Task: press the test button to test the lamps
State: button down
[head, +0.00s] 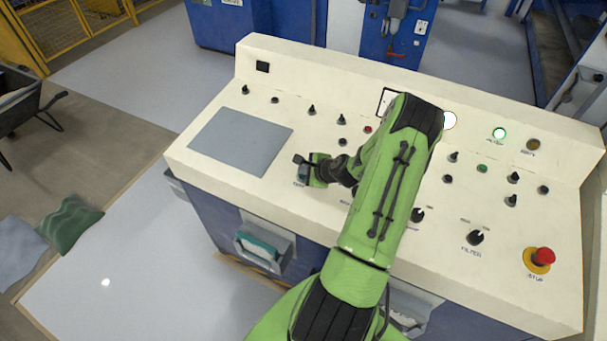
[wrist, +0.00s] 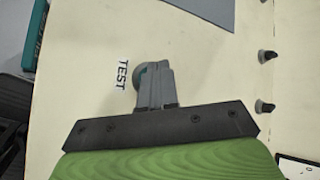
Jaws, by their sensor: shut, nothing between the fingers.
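The cream control panel (head: 420,230) fills the middle of the head view. My gripper (head: 303,172) is low over its left part, just above the printed word TEST. In the wrist view my gripper (wrist: 155,72) is shut and empty, its fingertips over a round grey button (wrist: 138,78) beside the TEST label (wrist: 122,75). The fingers hide part of the button, and I cannot tell whether they touch it. On the raised back strip, a white lamp (head: 450,121) and a green-rimmed lamp (head: 499,133) look bright; an amber lamp (head: 533,145) looks dark.
A grey flat plate (head: 240,142) lies left of my gripper. Several black knobs stand on the panel, including the FILTER knob (head: 475,237). A red mushroom stop button (head: 543,256) on a yellow base is at the right. My arm hides the panel's middle.

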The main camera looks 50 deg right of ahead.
aim_at(304, 179)
jog(key=shift+f+b, duration=0.3)
jog(key=shift+f, duration=0.1)
jog(key=shift+r, duration=0.15)
dwell(0.4)
jog(key=shift+r+p, duration=0.7)
jog(key=shift+r, duration=0.1)
jog(key=r+p, duration=0.2)
jog(key=r, duration=0.1)
jog(key=r+p, duration=0.1)
jog(key=r, duration=0.1)
jog(key=shift+s+a+p, duration=0.1)
jog(key=shift+a+p, duration=0.2)
jog(key=shift+p, duration=0.1)
